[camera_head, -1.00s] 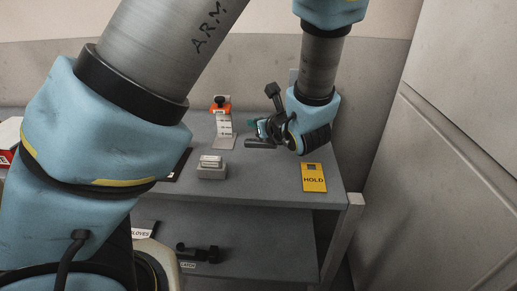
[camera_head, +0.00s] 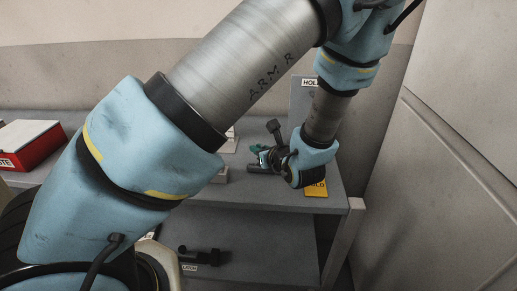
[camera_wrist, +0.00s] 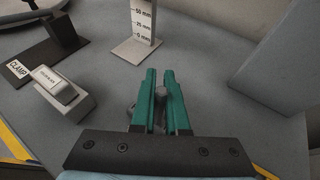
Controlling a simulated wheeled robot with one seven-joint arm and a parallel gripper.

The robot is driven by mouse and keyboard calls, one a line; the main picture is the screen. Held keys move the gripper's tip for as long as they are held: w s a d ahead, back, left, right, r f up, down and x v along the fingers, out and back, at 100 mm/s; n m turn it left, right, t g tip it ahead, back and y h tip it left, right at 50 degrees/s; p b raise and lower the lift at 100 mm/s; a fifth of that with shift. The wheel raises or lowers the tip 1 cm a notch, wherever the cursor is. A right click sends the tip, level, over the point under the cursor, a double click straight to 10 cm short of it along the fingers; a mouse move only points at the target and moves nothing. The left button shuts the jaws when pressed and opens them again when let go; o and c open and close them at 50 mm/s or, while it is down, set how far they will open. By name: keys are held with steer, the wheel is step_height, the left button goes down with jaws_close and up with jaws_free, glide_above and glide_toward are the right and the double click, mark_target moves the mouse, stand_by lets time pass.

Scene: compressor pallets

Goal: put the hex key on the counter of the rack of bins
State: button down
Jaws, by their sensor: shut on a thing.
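My gripper (camera_head: 262,158) is low over the right part of a grey shelf unit's top. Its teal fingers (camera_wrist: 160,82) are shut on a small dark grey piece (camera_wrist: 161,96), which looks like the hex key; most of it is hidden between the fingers. The grey top (camera_wrist: 217,60) lies below the fingers in the wrist view; I cannot tell whether the held piece touches it. No bins show, so I cannot tell whether this unit is the rack of bins.
A gauge stand with a mm scale (camera_wrist: 142,20) stands ahead of the fingers. A labelled grey block (camera_wrist: 62,94) and a CLAMP plate (camera_wrist: 18,70) are left. A grey upright panel (camera_head: 301,95) stands behind; a yellow card (camera_head: 316,190) lies near the front edge. A red-and-white box (camera_head: 28,145) is far left.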

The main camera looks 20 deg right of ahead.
steer(key=c, duration=0.9)
jaws_free()
steer(key=shift+f, duration=0.1)
steer(key=shift+r, duration=0.2)
steer(key=b+v, duration=0.2)
steer(key=v, duration=1)
steer(key=w+a+n+g, duration=0.1)
steer(key=a+n+g, duration=0.3)
steer(key=a+n, duration=0.6)
steer(key=w+a+n+g+h, duration=0.1)
steer(key=a+n+g, duration=0.3)
steer(key=a+n, duration=0.5)
steer(key=w+a+r+n+g, duration=0.1)
steer(key=w+a+n+g, duration=0.2)
steer(key=a+n, duration=0.7)
steer(key=shift+w+a+n+g, duration=0.1)
steer(key=shift+a+n+g, duration=0.1)
steer(key=shift+n, duration=1.05)
steer(key=shift+w+a+n+g, duration=0.1)
steer(key=shift+n+g, duration=0.1)
steer(key=shift+n, duration=1.05)
